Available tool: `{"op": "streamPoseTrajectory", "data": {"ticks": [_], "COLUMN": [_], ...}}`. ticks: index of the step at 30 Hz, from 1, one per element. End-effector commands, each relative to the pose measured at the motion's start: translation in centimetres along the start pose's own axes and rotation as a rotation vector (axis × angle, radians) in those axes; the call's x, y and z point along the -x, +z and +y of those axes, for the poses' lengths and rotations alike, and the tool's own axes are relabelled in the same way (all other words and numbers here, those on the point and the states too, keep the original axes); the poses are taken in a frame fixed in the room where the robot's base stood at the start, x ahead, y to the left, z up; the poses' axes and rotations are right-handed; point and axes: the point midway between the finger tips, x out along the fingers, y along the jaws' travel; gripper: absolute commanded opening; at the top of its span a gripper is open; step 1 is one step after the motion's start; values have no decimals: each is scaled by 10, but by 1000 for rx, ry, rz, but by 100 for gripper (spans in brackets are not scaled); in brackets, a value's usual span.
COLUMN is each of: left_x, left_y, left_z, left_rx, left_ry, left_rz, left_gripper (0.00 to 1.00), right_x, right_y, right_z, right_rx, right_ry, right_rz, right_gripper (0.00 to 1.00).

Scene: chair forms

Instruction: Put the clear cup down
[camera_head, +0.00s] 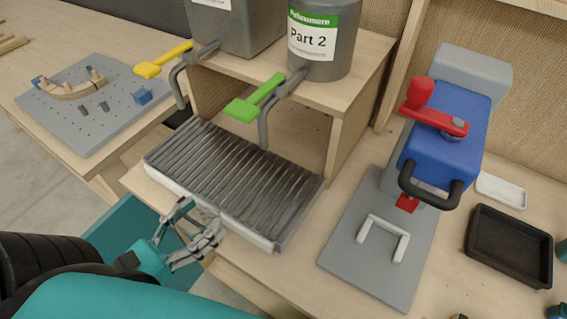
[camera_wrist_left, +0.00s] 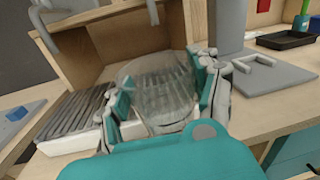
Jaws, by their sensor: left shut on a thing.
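The clear cup (camera_wrist_left: 158,88) shows in the left wrist view as a see-through, ribbed-looking vessel between my gripper's fingers. In the head view it is too transparent to make out clearly. My left gripper (camera_head: 190,238) is shut on the cup, at the front edge of the slatted drip tray (camera_head: 165,166). In the left wrist view the fingers of the gripper (camera_wrist_left: 160,105) press on the cup's two sides. The cup looks roughly upright. I cannot tell whether its base touches anything. My right gripper is not in view.
Above the slatted tray, a wooden shelf (camera_head: 372,72) carries two grey dispensers, with yellow (camera_head: 163,60) and green (camera_head: 256,98) tap levers. Right of it stands a blue press (camera_head: 446,135) on a grey plate (camera_head: 345,265). A black tray (camera_head: 508,245) lies at far right.

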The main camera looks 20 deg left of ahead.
Motion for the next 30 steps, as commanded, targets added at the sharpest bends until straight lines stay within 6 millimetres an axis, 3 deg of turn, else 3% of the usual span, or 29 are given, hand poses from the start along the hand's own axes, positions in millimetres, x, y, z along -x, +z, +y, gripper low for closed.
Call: {"op": "streamPoseTrajectory", "data": {"ticks": [10, 24, 30], "left_x": [-60, -119, -139], "left_y": [1, 0, 2], "left_z": [-2, -1, 0], "left_rx": [-7, -8, -1], "left_ry": [-12, -9, -1], "left_rz": [-4, 0, -2], "left_gripper": [49, 49, 49], "right_x": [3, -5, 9], "right_y": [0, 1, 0], "right_z": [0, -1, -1], "right_rx": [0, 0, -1], "right_ry": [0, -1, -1], "right_rz": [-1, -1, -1], "right_gripper": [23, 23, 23]}}
